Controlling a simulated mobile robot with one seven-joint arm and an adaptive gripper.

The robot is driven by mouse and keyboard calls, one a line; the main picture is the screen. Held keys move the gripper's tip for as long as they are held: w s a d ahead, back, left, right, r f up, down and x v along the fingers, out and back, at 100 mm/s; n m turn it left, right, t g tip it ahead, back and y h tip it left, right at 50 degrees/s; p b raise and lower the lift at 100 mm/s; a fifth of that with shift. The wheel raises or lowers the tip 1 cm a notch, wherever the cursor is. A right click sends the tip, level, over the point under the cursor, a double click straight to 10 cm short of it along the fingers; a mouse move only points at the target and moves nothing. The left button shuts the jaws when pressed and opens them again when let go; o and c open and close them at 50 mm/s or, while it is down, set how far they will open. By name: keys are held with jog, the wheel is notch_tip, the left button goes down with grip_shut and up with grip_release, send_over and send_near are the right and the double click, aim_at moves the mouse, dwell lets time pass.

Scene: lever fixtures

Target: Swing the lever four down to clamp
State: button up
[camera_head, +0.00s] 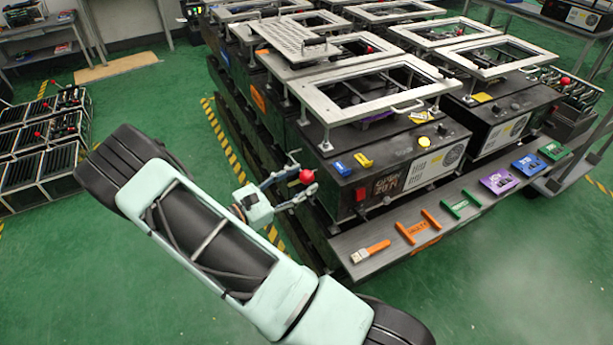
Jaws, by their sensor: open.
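My gripper (302,173) is open at the near left corner of the closest black box. Its two dark fingertips lie on either side of a red ball knob (307,176), which looks like the end of a lever. I cannot tell whether the fingers touch the knob. The lever's shaft and pivot are hidden or too small to make out. No number four is readable on it. Other red knobs show on the fixtures at the right (565,81) and on the racks at the left (74,86).
The closest black box (440,168) carries a grey metal frame (347,108) on posts. A grey shelf (380,262) along its front holds an orange-tipped connector (370,251) and several coloured labelled parts. Green floor (150,95) is free to the left.

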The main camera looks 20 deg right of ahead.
jog(key=shift+x, duration=1.25)
grip_shut()
